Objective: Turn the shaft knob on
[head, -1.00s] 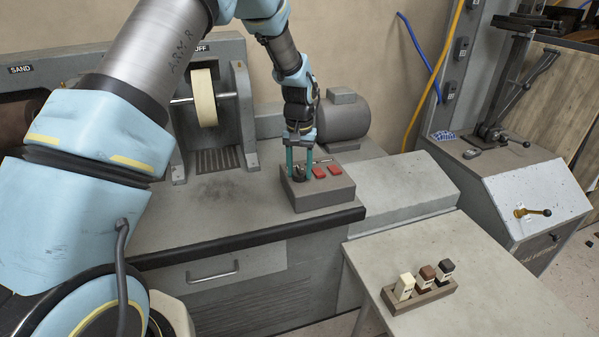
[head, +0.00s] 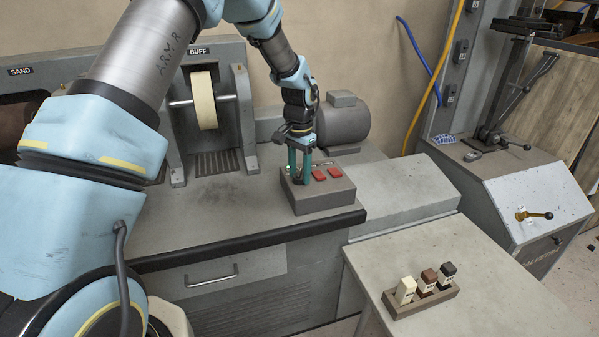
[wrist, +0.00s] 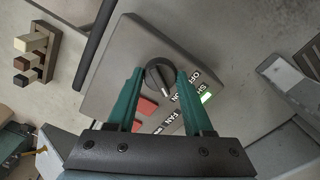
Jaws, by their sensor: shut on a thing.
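The shaft knob (wrist: 153,72) is round and black, set on the top of a grey-brown control box (head: 325,200). In the wrist view a pale mark on it points to the lower right, near the ON and OFF lettering. My gripper (head: 299,179) points down over the box's left part. Its two green fingers are closed on the knob from both sides, as the wrist view (wrist: 159,73) shows. In the head view the fingers mostly hide the knob.
Two red buttons (head: 327,173) sit right of my gripper on the box. A buffing wheel (head: 204,100) stands behind to the left, and a grey motor (head: 343,120) behind. A holder with three small blocks (head: 422,301) is on the front right table.

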